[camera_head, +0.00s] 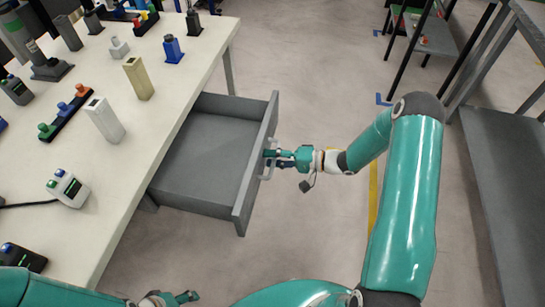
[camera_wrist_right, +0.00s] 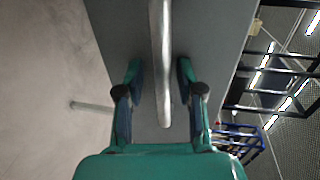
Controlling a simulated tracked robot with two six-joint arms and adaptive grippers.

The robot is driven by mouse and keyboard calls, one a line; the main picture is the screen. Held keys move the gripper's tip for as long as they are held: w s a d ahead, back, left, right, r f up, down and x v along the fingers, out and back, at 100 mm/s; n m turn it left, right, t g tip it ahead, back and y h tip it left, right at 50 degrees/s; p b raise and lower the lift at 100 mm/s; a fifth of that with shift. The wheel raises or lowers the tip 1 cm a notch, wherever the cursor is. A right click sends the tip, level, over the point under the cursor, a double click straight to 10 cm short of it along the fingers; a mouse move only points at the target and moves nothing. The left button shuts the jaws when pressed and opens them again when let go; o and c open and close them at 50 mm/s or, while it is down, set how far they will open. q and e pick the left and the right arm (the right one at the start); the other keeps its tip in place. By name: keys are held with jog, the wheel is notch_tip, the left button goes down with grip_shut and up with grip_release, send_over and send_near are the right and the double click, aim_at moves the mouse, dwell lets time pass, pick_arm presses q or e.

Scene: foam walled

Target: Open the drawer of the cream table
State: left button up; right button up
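The cream table (camera_head: 160,95) stands at the left in the head view. Its grey drawer (camera_head: 205,165) is pulled well out to the right, and its inside looks empty. A metal bar handle (camera_head: 266,172) is on the drawer's front. My right gripper (camera_head: 272,158) is at the handle. In the right wrist view the handle bar (camera_wrist_right: 160,50) runs between the two fingers of this gripper (camera_wrist_right: 158,75), with a gap on each side, so it is open around the bar. My left gripper (camera_head: 180,297) is low at the bottom edge, partly cut off; its finger opening is unclear.
The tabletop holds several blocks, button boxes and connectors, such as a white block (camera_head: 105,120) and a beige block (camera_head: 139,78). A grey bench (camera_head: 510,185) stands at the right. The floor (camera_head: 320,75) beyond the drawer is clear, with a yellow line (camera_head: 374,195).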

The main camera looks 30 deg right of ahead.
jog(key=shift+d+r, duration=0.1)
jog(key=v, duration=1.2)
dwell(0.4)
